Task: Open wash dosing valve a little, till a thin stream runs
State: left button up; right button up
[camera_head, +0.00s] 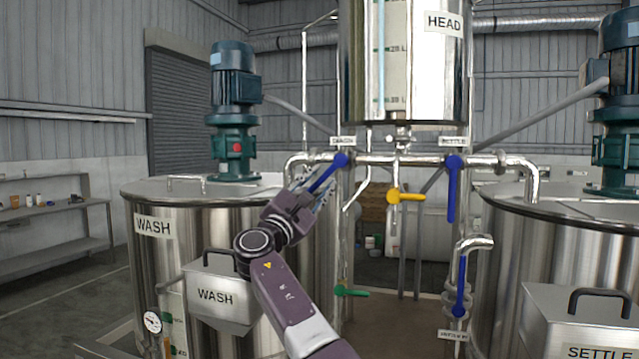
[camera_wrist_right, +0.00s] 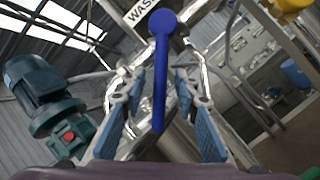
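The wash dosing valve (camera_head: 339,160) sits on the horizontal pipe under the head tank, below a small label. Its blue lever (camera_head: 326,176) slants down and left from the pivot. In the right wrist view the blue lever (camera_wrist_right: 160,80) hangs between the two fingers of my right gripper (camera_wrist_right: 161,105), with a gap visible on each side. My right gripper (camera_head: 314,188) is open around the lever in the head view. The pipe's left end bends down toward the wash tank (camera_head: 225,225); I cannot make out any stream there. My left gripper is not in view.
The head tank (camera_head: 405,70) stands above the pipe. To the right are a yellow lever (camera_head: 405,196), the settle valve's blue lever (camera_head: 452,190) hanging down, and the settle tank (camera_head: 560,230). A green lever (camera_head: 350,291) and another blue lever (camera_head: 461,285) are lower.

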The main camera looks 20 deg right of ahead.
jog(key=shift+s+a+f, duration=0.2)
jog(key=shift+s+a, duration=0.05)
jog(key=shift+s, duration=0.05)
jog(key=s+a, duration=0.8)
jog(key=s, duration=0.1)
jog(key=shift+a, duration=0.25)
